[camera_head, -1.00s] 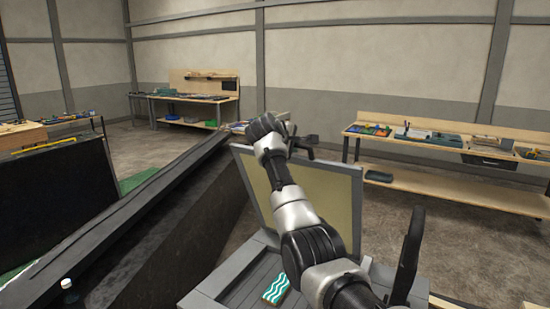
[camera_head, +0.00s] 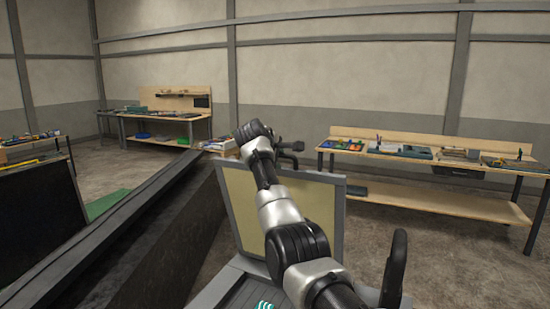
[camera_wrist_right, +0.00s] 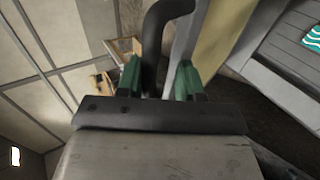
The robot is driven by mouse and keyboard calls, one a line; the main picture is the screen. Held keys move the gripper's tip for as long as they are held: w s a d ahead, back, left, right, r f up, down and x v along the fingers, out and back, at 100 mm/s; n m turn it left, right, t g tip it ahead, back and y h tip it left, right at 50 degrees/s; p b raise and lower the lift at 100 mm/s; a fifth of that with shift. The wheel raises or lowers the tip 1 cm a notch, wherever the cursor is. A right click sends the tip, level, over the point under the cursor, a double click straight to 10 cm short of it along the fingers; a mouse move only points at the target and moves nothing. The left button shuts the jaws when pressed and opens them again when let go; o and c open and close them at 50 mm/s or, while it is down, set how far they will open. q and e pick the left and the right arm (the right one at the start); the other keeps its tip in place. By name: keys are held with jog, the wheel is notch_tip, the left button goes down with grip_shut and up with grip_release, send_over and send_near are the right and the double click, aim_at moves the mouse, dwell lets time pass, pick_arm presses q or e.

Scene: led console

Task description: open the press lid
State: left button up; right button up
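The press lid (camera_head: 339,215), a grey frame around a beige panel, stands raised and steep above the grey press base (camera_head: 222,286). My right arm reaches across it in the head view, with the right gripper (camera_head: 290,153) at the lid's upper edge. In the right wrist view the gripper's green fingertips (camera_wrist_right: 158,82) are apart, with a dark curved handle (camera_wrist_right: 160,35) between them. A gap shows beside the handle. The lid's edge and beige panel (camera_wrist_right: 222,38) are just right of the fingers. My left gripper is not in view.
A teal-and-white wavy-patterned piece (camera_wrist_right: 313,38) lies in the press base. A black curved part (camera_head: 396,265) stands at the right of the press. A long dark beam (camera_head: 120,215) runs along the left. Workbenches (camera_head: 440,200) stand farther back, with open floor between.

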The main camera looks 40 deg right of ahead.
jog(key=b+v, duration=0.5)
jog(key=v, duration=0.5)
jog(key=shift+a+r+b, duration=0.25)
jog(key=shift+b, duration=0.1)
